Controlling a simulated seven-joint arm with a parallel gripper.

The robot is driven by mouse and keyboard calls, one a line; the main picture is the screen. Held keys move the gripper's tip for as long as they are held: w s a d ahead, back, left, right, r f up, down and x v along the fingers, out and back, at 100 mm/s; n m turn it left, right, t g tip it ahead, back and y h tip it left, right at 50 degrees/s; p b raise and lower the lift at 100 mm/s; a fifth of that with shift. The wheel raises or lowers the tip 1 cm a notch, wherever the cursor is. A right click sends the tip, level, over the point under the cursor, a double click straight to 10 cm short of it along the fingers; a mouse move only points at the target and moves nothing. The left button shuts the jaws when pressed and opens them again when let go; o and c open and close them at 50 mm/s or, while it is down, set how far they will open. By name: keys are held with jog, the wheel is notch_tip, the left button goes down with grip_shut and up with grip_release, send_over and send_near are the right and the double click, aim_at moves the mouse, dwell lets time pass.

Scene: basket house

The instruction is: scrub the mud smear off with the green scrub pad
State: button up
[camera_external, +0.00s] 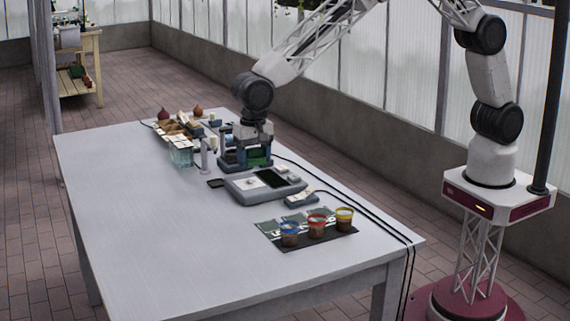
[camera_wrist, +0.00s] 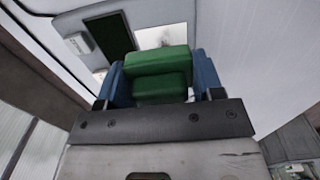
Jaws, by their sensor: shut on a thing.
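My gripper (camera_wrist: 160,85) is shut on the green scrub pad (camera_wrist: 160,62), which sits between blue fingers in the wrist view. In the external view, my gripper (camera_external: 246,157) is low over the table at the back edge of a grey flat device (camera_external: 263,194), and a little green shows between its fingers. The device has a dark panel (camera_external: 271,178) and a white plate (camera_external: 245,183). In the wrist view the dark panel (camera_wrist: 110,33) and a bright patch (camera_wrist: 172,36) lie beyond the pad. A small dark mark shows on the patch; I cannot tell whether it is the mud smear.
Three small pots (camera_external: 316,226) stand on a dark mat (camera_external: 328,240) at the front right. A clear container (camera_external: 181,155) and several small items crowd the left of my gripper. Cables run along the table's right edge. The table's (camera_external: 160,240) front left is clear.

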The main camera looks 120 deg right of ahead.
aim_at(255, 188)
jog(key=shift+f, duration=3.05)
jog(key=shift+d+f, duration=0.2)
jog(key=shift+d, duration=0.5)
jog(key=shift+d+f, duration=0.2)
jog(key=shift+d, duration=0.45)
jog(key=shift+d+f, duration=0.2)
jog(key=shift+d, duration=0.5)
jog(key=shift+d+r, duration=0.15)
jog(key=shift+d, duration=0.75)
jog(key=shift+d+r, duration=0.1)
jog(key=shift+d, duration=0.15)
jog(key=shift+d+f, duration=0.2)
jog(key=shift+d, duration=0.25)
jog(key=shift+a, duration=3.55)
jog(key=shift+a+r, duration=0.1)
jog(key=shift+r, duration=3.95)
